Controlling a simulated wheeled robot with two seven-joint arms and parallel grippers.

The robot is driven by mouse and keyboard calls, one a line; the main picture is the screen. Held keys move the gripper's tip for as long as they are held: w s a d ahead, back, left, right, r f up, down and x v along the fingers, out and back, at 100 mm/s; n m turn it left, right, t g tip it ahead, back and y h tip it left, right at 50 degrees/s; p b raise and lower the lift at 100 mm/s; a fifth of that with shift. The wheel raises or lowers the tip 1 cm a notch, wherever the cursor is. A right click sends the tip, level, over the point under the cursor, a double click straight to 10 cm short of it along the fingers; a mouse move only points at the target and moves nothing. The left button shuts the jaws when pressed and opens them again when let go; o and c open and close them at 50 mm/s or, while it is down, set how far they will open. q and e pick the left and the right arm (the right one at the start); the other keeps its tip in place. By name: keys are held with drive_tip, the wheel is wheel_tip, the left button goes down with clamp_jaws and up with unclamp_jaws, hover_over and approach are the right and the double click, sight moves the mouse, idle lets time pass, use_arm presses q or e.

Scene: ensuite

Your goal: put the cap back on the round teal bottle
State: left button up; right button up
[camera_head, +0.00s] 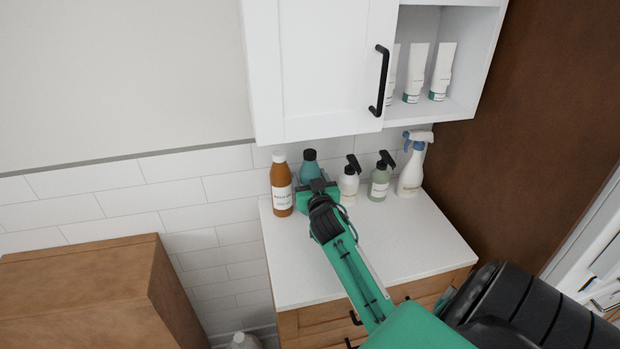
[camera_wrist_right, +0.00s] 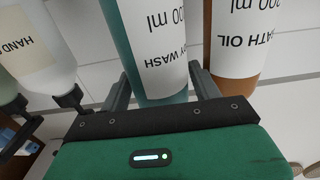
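The round teal bottle (camera_head: 309,170) stands on the white counter among other bottles, near the wall. In the right wrist view the teal bottle (camera_wrist_right: 150,50), with a white body wash label, stands between my right fingers. My right gripper (camera_head: 318,188), also in the wrist view (camera_wrist_right: 160,88), has one finger against each side of the bottle and looks shut on it. The gripper hides the bottle's lower part in the head view. My left gripper is not in view.
A brown bath oil bottle (camera_head: 281,185) stands close on the left. A white pump bottle (camera_head: 348,187), a pale green pump bottle (camera_head: 379,182) and a spray bottle (camera_head: 411,170) stand on the right. A white wall cabinet (camera_head: 320,60) hangs above. The counter's front (camera_head: 420,240) is clear.

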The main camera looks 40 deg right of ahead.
drive_tip(key=shift+s+r, duration=0.1)
drive_tip(key=shift+r, duration=0.1)
drive_tip(key=b+v, duration=0.2)
drive_tip(key=v, duration=1)
idle(0.4)
